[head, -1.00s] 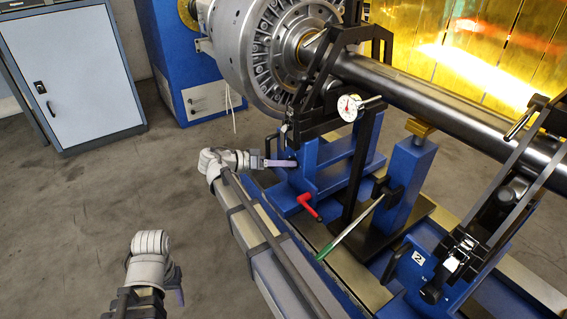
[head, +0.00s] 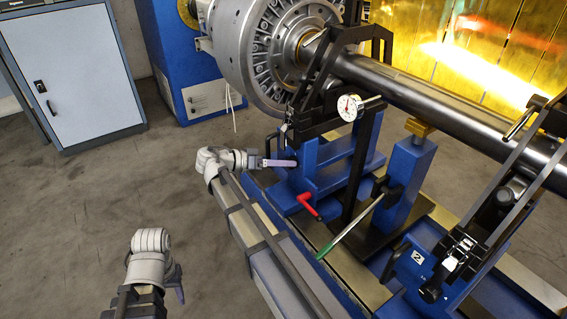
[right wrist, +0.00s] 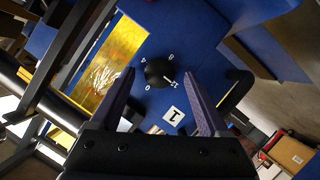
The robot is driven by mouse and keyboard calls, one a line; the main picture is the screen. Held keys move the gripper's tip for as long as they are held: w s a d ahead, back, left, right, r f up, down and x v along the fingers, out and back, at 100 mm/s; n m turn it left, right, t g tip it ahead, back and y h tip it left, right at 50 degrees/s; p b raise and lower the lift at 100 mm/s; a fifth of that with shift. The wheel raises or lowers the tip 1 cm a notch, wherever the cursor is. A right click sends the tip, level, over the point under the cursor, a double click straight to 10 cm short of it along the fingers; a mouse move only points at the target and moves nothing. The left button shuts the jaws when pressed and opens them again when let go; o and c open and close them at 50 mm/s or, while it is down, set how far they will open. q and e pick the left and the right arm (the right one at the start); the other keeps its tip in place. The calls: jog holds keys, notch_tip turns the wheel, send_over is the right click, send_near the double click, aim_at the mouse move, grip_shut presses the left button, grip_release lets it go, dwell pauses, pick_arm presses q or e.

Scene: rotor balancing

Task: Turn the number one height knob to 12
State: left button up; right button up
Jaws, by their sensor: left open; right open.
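The number one height knob (right wrist: 158,72) is a round black knob on a blue face in the right wrist view. A scale of 0, 4, 8 and 12 surrounds it, and its white mark points at or very near 12. A white label reading 1 (right wrist: 173,115) is below it. My right gripper (right wrist: 158,76) is open, its two fingers on either side of the knob with visible gaps. In the head view my right gripper (head: 281,163) is at the near blue stand (head: 309,158); the knob is hidden there. My left gripper (head: 178,284) is open, away from the machine.
A red-handled lever (head: 307,202) sticks out below my right gripper. A green-tipped rod (head: 346,232) slants beside it. A second stand labelled 2 (head: 418,257) is at the right. A steel shaft (head: 400,88) runs above, and floor is clear at the left.

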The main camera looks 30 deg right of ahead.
jog(key=p+v, duration=0.2)
jog(key=v, duration=0.5)
dwell(0.3)
jog(key=s+a+r+n+t+y+p, duration=0.1)
jog(key=s+a+n+t+y+p, duration=0.1)
jog(key=s+a+n+y+p, duration=1.5)
jog(key=a+r+h+p, duration=0.2)
jog(key=a+r+p, duration=0.1)
jog(key=r+p, duration=1.5)
jog(key=s+a+r+h+p, duration=0.1)
jog(key=a+r+h+p, duration=0.1)
jog(key=r+p, duration=1.6)
jog(key=shift+a+r+m, duration=0.3)
jog(key=shift+a+r, duration=0.15)
jog(key=shift+r, duration=0.2)
